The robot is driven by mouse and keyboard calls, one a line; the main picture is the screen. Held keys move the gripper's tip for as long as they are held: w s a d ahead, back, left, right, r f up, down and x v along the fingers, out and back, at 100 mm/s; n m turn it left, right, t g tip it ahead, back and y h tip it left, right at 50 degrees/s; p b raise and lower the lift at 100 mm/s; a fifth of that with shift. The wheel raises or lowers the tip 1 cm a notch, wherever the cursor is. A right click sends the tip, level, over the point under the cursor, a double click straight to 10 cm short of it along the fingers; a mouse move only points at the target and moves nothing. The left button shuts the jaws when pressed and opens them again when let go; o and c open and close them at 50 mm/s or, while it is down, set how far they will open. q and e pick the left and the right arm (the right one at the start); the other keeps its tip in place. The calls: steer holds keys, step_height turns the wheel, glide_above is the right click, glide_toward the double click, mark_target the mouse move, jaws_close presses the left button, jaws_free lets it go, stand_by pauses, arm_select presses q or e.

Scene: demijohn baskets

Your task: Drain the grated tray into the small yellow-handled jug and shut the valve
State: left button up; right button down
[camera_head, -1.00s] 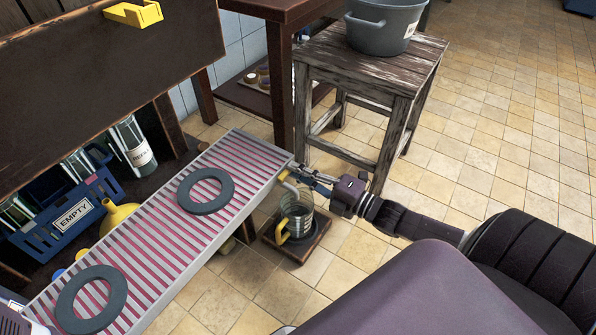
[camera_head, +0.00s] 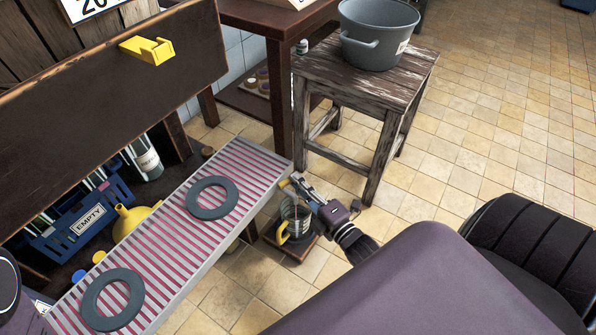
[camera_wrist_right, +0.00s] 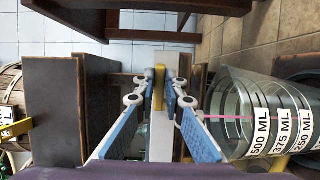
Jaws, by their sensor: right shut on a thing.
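The grated tray (camera_head: 165,240) is a long light metal trough with slats and pinkish red between them. My right gripper (camera_head: 291,183) is at its far right corner. In the right wrist view the fingers (camera_wrist_right: 160,88) are shut on a narrow yellow piece (camera_wrist_right: 159,90), apparently the valve handle. The small yellow-handled jug (camera_head: 294,218) stands below that corner, partly behind my gripper. In the right wrist view the clear jug (camera_wrist_right: 262,115) shows millilitre marks, and a thin pink line, seemingly a stream, runs into it. The jug's fill level is unclear. My left gripper is out of view.
Two dark rings (camera_head: 212,198) (camera_head: 112,299) lie on the tray. A low wooden stand (camera_head: 296,247) is under the jug. A stool (camera_head: 350,110) with a grey tub (camera_head: 378,38) stands behind. A blue "EMPTY" crate (camera_head: 75,220) and yellow funnel (camera_head: 132,217) are at left.

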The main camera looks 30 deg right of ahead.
steer(key=shift+h, duration=0.3)
steer(key=c, duration=2)
jaws_free()
steer(key=shift+s, duration=0.1)
steer(key=s, duration=1.2)
